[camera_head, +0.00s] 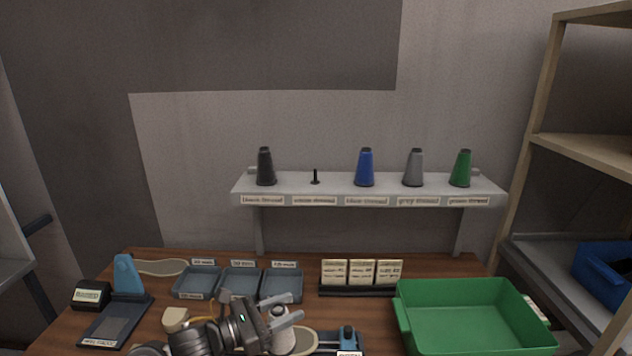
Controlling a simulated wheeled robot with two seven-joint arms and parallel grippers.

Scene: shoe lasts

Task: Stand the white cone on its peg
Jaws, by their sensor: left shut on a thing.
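The white cone (281,339) is low in the head view, between the fingers of my left gripper (291,309). The gripper is shut on it near its top, over the front part of the table. The cone looks roughly upright; I cannot tell whether its base touches anything. The bare dark peg (315,177) stands on the white wall shelf (290,187), between the black cone (265,167) and the blue cone (365,167). The peg is well above and behind the gripper. My right gripper is not in view.
A grey cone (413,168) and a green cone (461,168) stand farther right on the shelf. Below are grey trays (240,291), a card holder (361,291) and a large green bin (470,340). A blue clamp-like tool (347,338) is right of the gripper.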

